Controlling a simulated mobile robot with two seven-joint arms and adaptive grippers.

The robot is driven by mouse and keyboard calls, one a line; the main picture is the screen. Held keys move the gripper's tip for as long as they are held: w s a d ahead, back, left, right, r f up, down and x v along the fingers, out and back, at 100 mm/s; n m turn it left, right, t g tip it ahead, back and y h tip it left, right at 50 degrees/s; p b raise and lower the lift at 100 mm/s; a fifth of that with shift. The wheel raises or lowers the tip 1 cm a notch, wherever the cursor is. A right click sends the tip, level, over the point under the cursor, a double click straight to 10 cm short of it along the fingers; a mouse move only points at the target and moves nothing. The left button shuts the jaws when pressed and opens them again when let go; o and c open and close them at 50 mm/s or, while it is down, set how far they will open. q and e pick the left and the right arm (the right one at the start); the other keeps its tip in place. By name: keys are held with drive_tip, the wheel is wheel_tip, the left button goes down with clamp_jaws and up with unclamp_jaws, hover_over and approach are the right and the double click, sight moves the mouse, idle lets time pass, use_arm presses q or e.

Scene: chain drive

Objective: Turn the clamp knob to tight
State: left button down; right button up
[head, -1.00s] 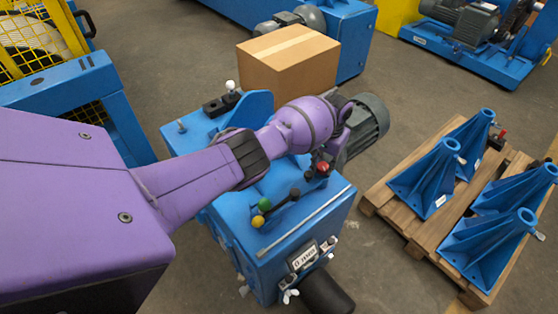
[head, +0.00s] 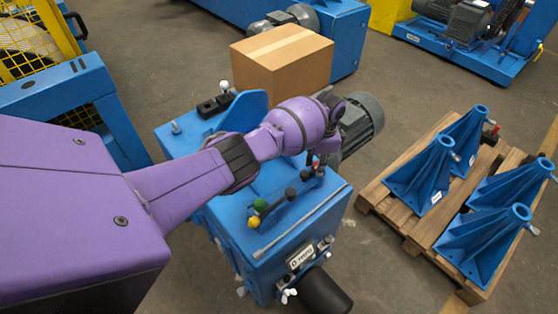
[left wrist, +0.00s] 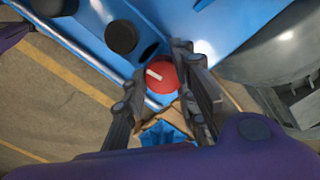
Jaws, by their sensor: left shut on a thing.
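The clamp knob (left wrist: 163,76) is a red round knob with a short white mark. In the left wrist view it sits between the two dark fingers of my left gripper (left wrist: 161,78), which is shut on it. The white mark lies toward the knob's left side. In the head view my purple left arm reaches over the blue machine (head: 291,232). The wrist hides most of the gripper and the knob there, near the machine's far right edge. My right gripper is in neither view.
A lever with green and yellow balls (head: 256,214) stands on the machine top near the arm. A grey motor (head: 362,121) is close behind the wrist. A cardboard box (head: 283,66) stands behind. A pallet (head: 388,214) with blue brackets is at right, with clear floor between.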

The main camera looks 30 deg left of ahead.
use_arm(q)
drive_tip(key=shift+d+m, duration=0.4)
drive_tip(key=shift+m, duration=0.6)
drive_tip(key=shift+s, duration=0.1)
drive_tip(key=shift+a, duration=0.1)
drive_tip(key=c, duration=1.5)
unclamp_jaws()
drive_tip(key=shift+s, duration=0.15)
drive_tip(key=shift+c, duration=0.2)
drive_tip(key=shift+r, duration=0.1)
drive_tip(key=shift+a, duration=0.1)
drive_tip(key=shift+w+r, duration=0.2)
drive_tip(key=shift+r, duration=0.35)
wheel_tip(320, 180, up, 11)
drive_tip(key=shift+s+f, duration=0.1)
